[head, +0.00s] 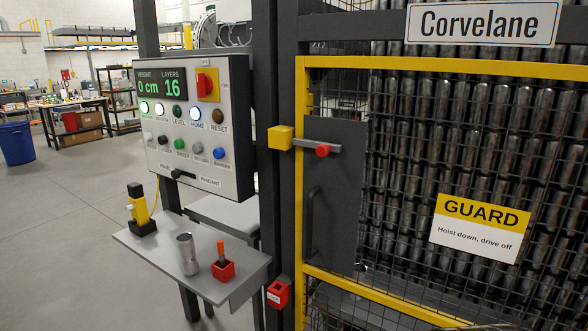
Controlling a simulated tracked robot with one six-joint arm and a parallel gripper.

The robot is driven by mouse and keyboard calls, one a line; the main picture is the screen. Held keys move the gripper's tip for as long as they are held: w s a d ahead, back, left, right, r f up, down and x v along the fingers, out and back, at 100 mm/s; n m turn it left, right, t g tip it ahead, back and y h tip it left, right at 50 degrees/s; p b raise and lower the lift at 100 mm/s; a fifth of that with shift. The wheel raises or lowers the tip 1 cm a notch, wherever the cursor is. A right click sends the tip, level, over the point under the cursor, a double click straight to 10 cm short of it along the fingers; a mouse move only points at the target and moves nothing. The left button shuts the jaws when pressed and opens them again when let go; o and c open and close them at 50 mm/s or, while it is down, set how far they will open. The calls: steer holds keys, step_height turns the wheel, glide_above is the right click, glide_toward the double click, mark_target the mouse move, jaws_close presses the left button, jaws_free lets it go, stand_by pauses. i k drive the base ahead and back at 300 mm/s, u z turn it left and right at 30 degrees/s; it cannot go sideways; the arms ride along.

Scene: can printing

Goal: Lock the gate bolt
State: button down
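The gate bolt is a grey bar (308,146) with a red knob (323,151) on it. It lies across the upper part of a dark gate panel (340,215). The bar's left end meets a yellow block (281,138) on the dark post; I cannot tell how deep it sits in the block. The panel has a black upright handle (311,222) and appears closed against the yellow frame (299,200). My gripper is not in view.
A control box (195,125) with buttons and a red switch hangs left of the post. Below it, a grey shelf (225,288) holds a metal cylinder (187,254) and a red holder (223,270). Mesh guarding fills the right. Open floor (60,240) lies at left.

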mark_target(322, 148)
steer(key=u, duration=0.2)
steer(key=i, duration=0.6)
steer(key=u, duration=1.05)
